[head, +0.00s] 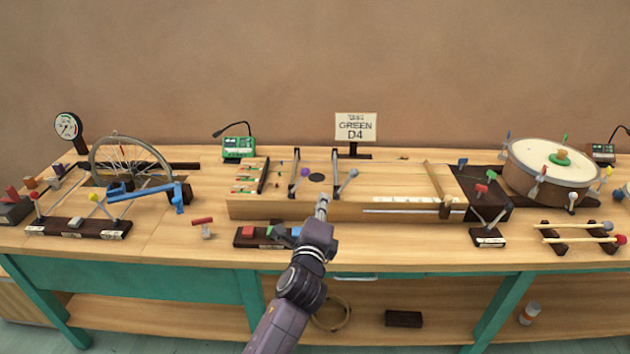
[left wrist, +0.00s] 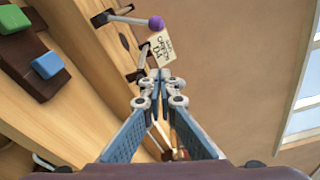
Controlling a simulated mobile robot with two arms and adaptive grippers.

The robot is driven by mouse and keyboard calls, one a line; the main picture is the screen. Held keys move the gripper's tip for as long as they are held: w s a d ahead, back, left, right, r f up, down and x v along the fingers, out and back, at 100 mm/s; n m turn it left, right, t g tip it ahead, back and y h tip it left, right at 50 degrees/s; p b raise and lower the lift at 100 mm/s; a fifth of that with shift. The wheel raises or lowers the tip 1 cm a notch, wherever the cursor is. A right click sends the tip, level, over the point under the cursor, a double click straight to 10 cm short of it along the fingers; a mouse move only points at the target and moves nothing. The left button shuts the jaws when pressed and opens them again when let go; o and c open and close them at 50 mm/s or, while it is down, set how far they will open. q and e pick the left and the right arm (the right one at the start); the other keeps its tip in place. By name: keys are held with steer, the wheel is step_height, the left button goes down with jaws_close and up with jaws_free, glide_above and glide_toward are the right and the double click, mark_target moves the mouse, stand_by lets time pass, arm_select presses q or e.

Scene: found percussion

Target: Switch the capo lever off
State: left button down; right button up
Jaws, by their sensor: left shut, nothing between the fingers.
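On the long wooden string box (head: 300,208) stand two slim levers, and no readable label tells which is the capo lever. One lever has a purple knob (head: 304,172); this purple knob also shows in the left wrist view (left wrist: 156,22). The other lever (head: 346,182), to its right, has a grey-blue knob and tilts right. My left gripper (head: 323,203) is shut and empty, at the front edge of the box, just below and left of the grey-blue-knobbed lever. In the left wrist view its fingertips (left wrist: 160,76) meet near the sign, hiding part of what lies behind. My right gripper is not in view.
A sign reading "GREEN D4" (head: 355,127) stands behind the box. A dark block with colored buttons (head: 262,236) lies in front, beside my left arm. A bicycle wheel (head: 130,160) is at left and a drum (head: 550,165) at right.

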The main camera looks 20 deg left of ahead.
arm_select(q)
steer(key=w+a+p, duration=0.2)
steer(key=w+a, duration=0.2)
steer(key=w, duration=0.4)
steer(key=shift+a+r, duration=0.35)
steer(key=shift+a, duration=0.05)
steer(key=shift+w, duration=0.1)
steer(key=shift+a+r, duration=0.1)
